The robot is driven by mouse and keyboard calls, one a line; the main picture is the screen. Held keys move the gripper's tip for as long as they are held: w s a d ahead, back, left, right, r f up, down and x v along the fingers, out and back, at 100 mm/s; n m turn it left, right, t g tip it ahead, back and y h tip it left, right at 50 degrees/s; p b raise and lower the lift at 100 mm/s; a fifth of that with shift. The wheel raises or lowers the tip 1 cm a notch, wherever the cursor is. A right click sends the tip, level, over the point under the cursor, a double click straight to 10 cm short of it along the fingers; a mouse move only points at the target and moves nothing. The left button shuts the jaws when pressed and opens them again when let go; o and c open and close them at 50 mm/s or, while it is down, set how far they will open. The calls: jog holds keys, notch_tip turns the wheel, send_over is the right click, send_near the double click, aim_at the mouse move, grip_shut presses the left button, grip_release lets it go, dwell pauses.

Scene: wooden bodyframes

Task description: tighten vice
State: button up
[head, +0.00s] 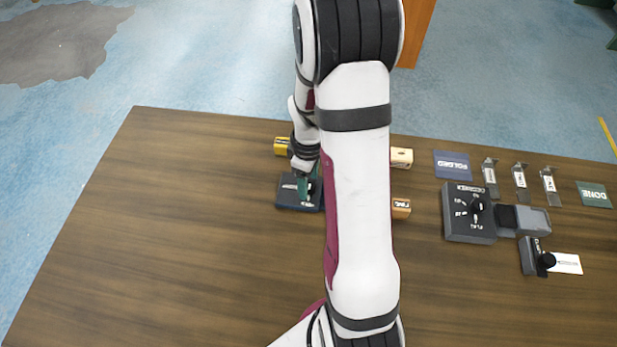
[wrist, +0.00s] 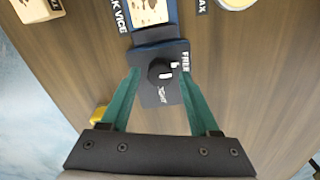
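The vice (wrist: 152,36) has a blue body holding a pale printed piece, with a label ending in "VICE" beside it. Joined to it is a dark plate with a round black knob (wrist: 160,70) that has a white mark and "FREE" printed at its right. In the head view the vice's dark base (head: 287,194) lies under my gripper (head: 307,187). In the wrist view my gripper (wrist: 160,74) has its green fingers apart, one on each side of the knob with gaps between. My arm hides part of the vice in the head view.
A yellow block (head: 281,146) lies behind the vice. Wooden blocks (head: 401,158) and (head: 401,208) lie right of my arm. Further right are a "FOLDED" mat (head: 453,165), a dark dial box (head: 468,213) and a "DONE" mat (head: 594,194). The table's left is clear.

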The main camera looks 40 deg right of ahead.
grip_shut()
jog(key=m, duration=0.4)
jog(key=shift+m, duration=0.3)
jog(key=m, duration=0.5)
jog(key=shift+d, duration=0.1)
jog(key=m, duration=0.5)
jog(key=shift+d+m, duration=0.1)
jog(key=shift+m, duration=0.3)
jog(key=m, duration=0.4)
jog(key=shift+s, duration=0.1)
jog(key=shift+m, duration=0.3)
